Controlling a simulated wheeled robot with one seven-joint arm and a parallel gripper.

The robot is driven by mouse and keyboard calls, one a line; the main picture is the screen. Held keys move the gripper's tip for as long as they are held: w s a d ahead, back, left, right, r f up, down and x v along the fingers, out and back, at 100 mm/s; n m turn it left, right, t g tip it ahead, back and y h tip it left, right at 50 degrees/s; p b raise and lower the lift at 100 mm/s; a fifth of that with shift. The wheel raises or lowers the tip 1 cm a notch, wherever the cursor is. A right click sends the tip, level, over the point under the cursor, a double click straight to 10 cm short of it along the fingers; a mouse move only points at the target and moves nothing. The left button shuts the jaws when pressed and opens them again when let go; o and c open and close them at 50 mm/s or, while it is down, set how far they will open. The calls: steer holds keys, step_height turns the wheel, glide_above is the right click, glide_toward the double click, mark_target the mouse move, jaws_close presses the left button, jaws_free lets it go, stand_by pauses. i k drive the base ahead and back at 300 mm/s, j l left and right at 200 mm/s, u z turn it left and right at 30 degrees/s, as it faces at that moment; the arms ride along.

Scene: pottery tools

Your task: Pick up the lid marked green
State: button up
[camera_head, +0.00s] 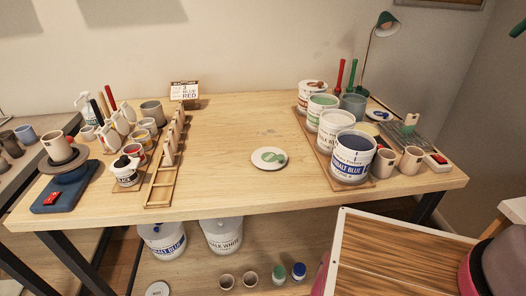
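A round white disc with a green patch (268,158) lies flat on the wooden table, right of the middle. It looks like a lid marked green. Clear tabletop surrounds it, and the nearest tubs stand to its right. Another white disc with a blue patch (377,114) lies at the back right, behind the tubs. A third white disc with small dark lettering (157,289) is partly cut off at the bottom edge. My gripper is not in view.
Several tubs, including a cobalt blue one (353,158), stand on a board at the right. A wooden rack (161,187), cups and a turntable (65,186) fill the left. A white-edged wooden surface (400,258) is at the lower right.

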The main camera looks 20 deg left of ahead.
mark_target(265, 158)
steer(key=u, duration=1.2)
